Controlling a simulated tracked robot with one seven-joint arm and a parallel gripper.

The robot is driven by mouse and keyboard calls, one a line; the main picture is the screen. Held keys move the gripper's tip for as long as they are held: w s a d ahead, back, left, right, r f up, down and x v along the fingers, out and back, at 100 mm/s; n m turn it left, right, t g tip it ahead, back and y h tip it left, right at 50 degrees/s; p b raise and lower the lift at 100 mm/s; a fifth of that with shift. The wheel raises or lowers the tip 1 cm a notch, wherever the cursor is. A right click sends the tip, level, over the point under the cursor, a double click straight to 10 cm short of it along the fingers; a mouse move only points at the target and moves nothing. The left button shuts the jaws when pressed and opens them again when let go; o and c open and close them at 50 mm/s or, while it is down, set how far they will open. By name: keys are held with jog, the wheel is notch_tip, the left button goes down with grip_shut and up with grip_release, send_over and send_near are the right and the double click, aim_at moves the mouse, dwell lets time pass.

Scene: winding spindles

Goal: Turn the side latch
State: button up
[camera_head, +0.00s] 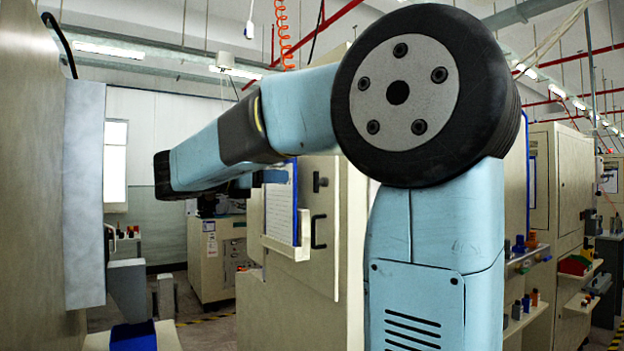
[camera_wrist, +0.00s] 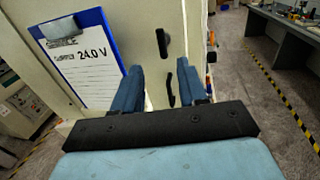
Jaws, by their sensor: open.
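A small dark latch (camera_head: 320,181) sits on the side of the cream cabinet (camera_head: 300,310) in the head view. In the wrist view the latch (camera_wrist: 162,43) stands roughly upright on the cabinet's face, beyond my fingertips. My gripper (camera_wrist: 161,76) is open and empty, its two blue fingers apart and pointing toward the cabinet. The latch appears between and above the fingertips in the picture, apart from them. A black pull handle (camera_wrist: 171,90) is below the latch, seen in the gap between the fingers.
A blue clipboard (camera_wrist: 98,20) with a sheet reading 24.0 V hangs left of the latch. The cabinet's edge is just right of the latch, with open floor (camera_wrist: 240,100) beyond. A pale panel (camera_head: 84,190) stands at the left of the head view.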

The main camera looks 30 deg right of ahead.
aim_at(314, 177)
jog(key=x, duration=1.2)
jog(key=shift+w+d, duration=0.1)
jog(key=shift+d, duration=0.25)
jog(key=shift+c, duration=0.4)
grip_shut()
